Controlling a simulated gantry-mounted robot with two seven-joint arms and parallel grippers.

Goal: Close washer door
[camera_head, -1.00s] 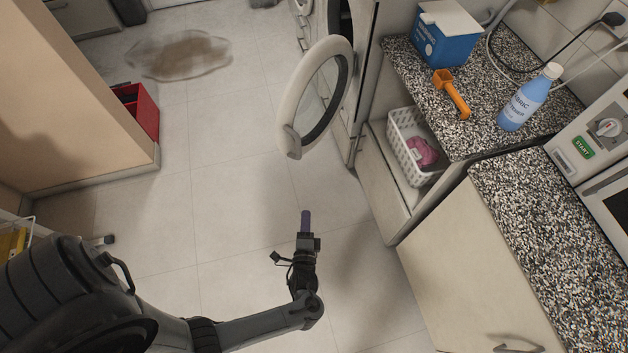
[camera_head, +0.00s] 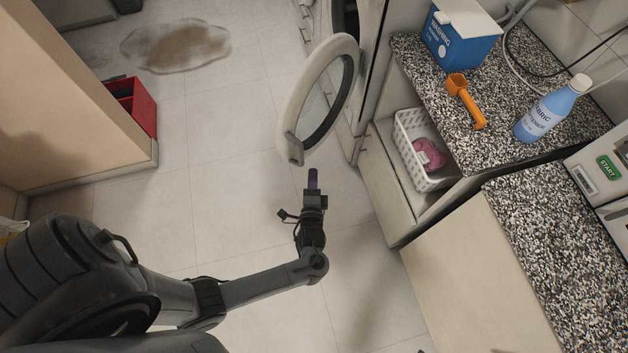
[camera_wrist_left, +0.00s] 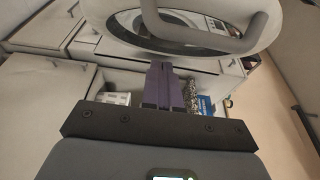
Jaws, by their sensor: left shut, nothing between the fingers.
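The washer door (camera_head: 291,128), a round white ring with a glass middle, stands open, swung out from the washer front (camera_head: 376,75). My left gripper (camera_head: 313,172) is shut and empty. In the head view it appears just below the door's lower edge and handle. In the left wrist view, the purple fingers (camera_wrist_left: 163,85) are together, with the door's pale rim and handle (camera_wrist_left: 200,38) across the top of the picture. A small gap seems to lie between fingertips and door; contact cannot be told for sure. My right gripper is not in view.
A white basket with pink cloth (camera_head: 426,150) sits in a cubby under the speckled counter (camera_head: 490,152). The counter holds a blue box (camera_head: 461,40), orange scoop (camera_head: 466,100) and blue bottle (camera_head: 551,108).

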